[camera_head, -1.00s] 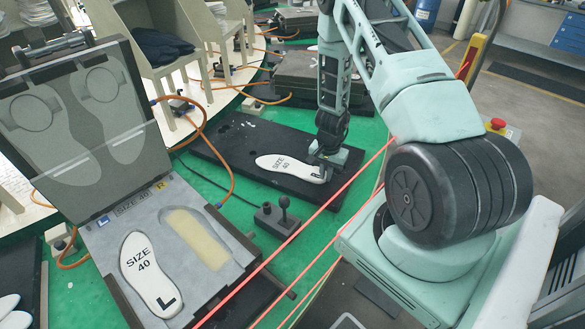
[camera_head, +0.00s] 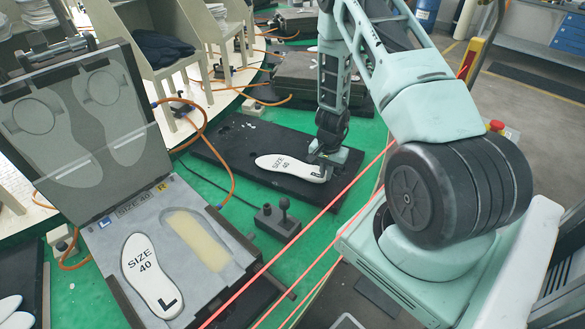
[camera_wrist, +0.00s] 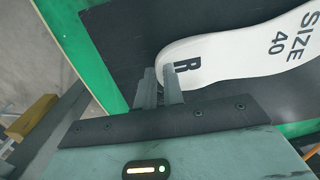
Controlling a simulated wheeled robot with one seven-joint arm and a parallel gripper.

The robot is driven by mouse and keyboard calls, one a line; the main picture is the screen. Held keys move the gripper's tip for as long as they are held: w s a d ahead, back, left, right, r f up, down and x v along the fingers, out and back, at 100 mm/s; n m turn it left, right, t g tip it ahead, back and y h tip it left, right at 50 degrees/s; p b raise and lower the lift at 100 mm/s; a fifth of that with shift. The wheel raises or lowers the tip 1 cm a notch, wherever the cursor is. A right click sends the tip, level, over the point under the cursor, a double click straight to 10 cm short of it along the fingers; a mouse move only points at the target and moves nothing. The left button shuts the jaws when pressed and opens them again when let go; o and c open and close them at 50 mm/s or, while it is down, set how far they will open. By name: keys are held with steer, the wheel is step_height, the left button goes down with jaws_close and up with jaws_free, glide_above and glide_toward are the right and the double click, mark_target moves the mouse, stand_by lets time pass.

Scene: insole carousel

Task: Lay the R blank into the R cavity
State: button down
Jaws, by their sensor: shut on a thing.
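The white R blank (camera_head: 288,166), marked SIZE 40, lies over a black plate (camera_head: 222,155) at the middle of the head view. My gripper (camera_head: 323,165) is shut on its heel end. In the wrist view my gripper's fingers (camera_wrist: 160,88) pinch the edge of the R blank (camera_wrist: 235,55) beside the letter R. I cannot tell whether the blank touches the plate. The open mould (camera_head: 110,240) stands at the left with its lid raised. Its R cavity (camera_head: 198,240) is empty of a blank and shows a yellowish floor. The L blank (camera_head: 150,272) lies in the left cavity.
A small box with a black knob lever (camera_head: 278,220) stands between the plate and the mould. An orange hose (camera_head: 230,170) loops beside the mould. The raised lid (camera_head: 85,130) stands behind the cavities. Red lines cross the right foreground.

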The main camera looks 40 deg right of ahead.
steer(key=shift+r+p, duration=1.3)
steer(key=shift+r, duration=0.8)
